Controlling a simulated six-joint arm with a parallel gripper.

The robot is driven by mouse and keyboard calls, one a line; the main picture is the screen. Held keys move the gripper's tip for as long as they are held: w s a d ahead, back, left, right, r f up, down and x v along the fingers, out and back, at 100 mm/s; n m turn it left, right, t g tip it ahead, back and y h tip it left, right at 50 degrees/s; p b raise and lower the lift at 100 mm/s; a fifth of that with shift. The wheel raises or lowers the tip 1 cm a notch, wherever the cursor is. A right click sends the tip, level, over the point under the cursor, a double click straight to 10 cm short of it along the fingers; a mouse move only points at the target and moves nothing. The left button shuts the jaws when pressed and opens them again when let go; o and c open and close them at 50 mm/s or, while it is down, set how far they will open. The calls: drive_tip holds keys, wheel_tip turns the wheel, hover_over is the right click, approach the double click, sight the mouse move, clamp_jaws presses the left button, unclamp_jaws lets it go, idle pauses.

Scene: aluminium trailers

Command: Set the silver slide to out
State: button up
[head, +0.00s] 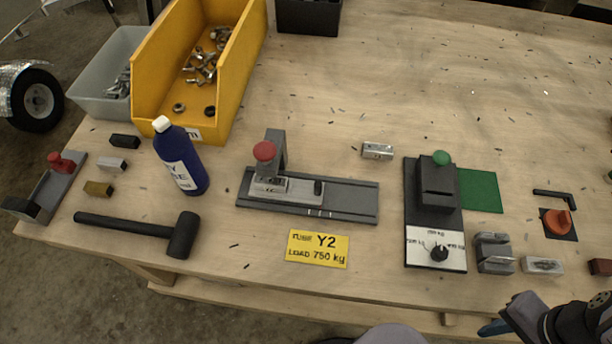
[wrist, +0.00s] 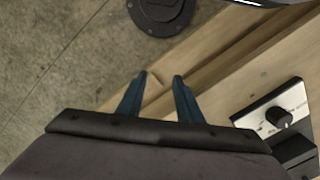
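The silver slide (head: 285,189) is a flat light plate with a small black knob at its right end. It sits on a dark grey rail base (head: 345,200) in the middle of the bench, toward the rail's left part, beside a grey upright post with a red round knob (head: 264,151). Bare rail shows to its right, with white marks on the front edge. My gripper (head: 488,329) is at the bottom right of the head view, well apart from the slide. In the wrist view my gripper (wrist: 162,77) has its two blue fingers spread with nothing between them.
A yellow label plate (head: 318,249) lies in front of the rail. A blue bottle (head: 180,160) and a black mallet (head: 150,229) are to its left. A black device with a green knob (head: 441,158) stands to its right. A small metal block (head: 377,151) lies behind.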

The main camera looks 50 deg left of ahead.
drive_tip(key=s+a+r+g+p, duration=0.1)
drive_tip(key=a+r+p, duration=0.45)
drive_tip(key=r, duration=0.25)
drive_tip(key=w+a+n, duration=0.1)
drive_tip(key=a, duration=0.2)
drive_tip(key=w+a+r+n+p, duration=0.1)
drive_tip(key=a+n, duration=0.1)
drive_tip(key=a, duration=0.1)
drive_tip(key=w+a+r+n+p, duration=0.1)
drive_tip(key=w+a, duration=0.1)
drive_tip(key=a, duration=0.1)
drive_tip(key=shift+r+n, duration=0.15)
drive_tip(key=shift+n, duration=0.15)
drive_tip(key=a+r+n+p, duration=0.15)
drive_tip(key=a+n, duration=0.25)
drive_tip(key=a, duration=0.5)
drive_tip(key=r+n+t+p, duration=0.1)
drive_tip(key=r+n+p, duration=0.1)
drive_tip(key=n, duration=0.5)
hover_over(319, 183)
drive_tip(key=shift+d, duration=0.1)
drive_tip(key=shift+s+f+n, duration=0.1)
drive_tip(key=shift+s+n, duration=0.05)
drive_tip(key=shift+n, duration=0.15)
drive_tip(key=shift+f+p, duration=1.4)
drive_tip(key=shift+f, duration=2.25)
clamp_jaws()
